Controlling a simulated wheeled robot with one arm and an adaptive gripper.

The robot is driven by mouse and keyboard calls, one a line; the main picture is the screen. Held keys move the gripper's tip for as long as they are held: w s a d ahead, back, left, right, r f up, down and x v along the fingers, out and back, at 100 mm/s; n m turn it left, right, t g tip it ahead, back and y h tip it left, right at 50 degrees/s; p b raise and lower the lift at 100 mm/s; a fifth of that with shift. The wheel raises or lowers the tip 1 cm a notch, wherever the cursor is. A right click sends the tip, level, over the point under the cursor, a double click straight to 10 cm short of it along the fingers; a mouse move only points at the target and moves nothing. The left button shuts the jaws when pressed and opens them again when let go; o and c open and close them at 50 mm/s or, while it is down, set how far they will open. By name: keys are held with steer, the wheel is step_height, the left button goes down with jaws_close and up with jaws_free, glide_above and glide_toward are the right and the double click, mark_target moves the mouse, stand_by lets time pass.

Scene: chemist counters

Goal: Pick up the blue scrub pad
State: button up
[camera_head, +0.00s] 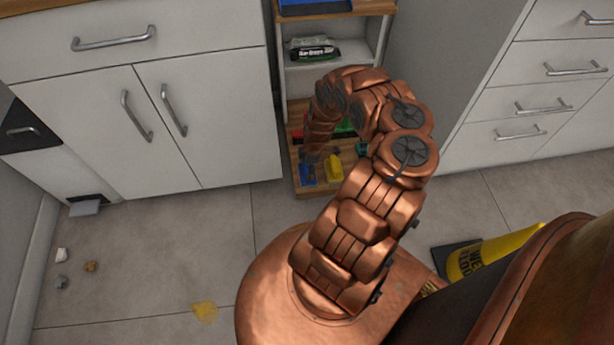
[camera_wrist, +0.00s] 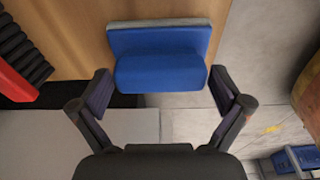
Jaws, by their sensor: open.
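The blue scrub pad (camera_wrist: 160,72) is in the upper middle of the wrist view, a blue block with a grippable ridge and a thin grey backing along its far side. It lies near the edge of a wooden shelf board (camera_wrist: 75,40). My gripper (camera_wrist: 161,88) is open, with one finger at each side of the pad and nothing held. I cannot tell whether the fingers touch it. In the head view the blue pad (camera_head: 307,175) shows at the front left of the bottom shelf, just below the end of my arm, which hides part of that shelf.
A yellow item (camera_head: 335,168) stands right of the pad on the shelf. A red and black item (camera_wrist: 18,60) lies at the left in the wrist view. White cabinets (camera_head: 150,110) flank the shelf unit. A yellow wet-floor sign (camera_head: 490,252) lies at the right.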

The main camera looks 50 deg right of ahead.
mark_target(307, 167)
steer(key=shift+f, duration=0.2)
steer(key=c, duration=1)
step_height(307, 167, up, 10)
steer(key=p, duration=0.7)
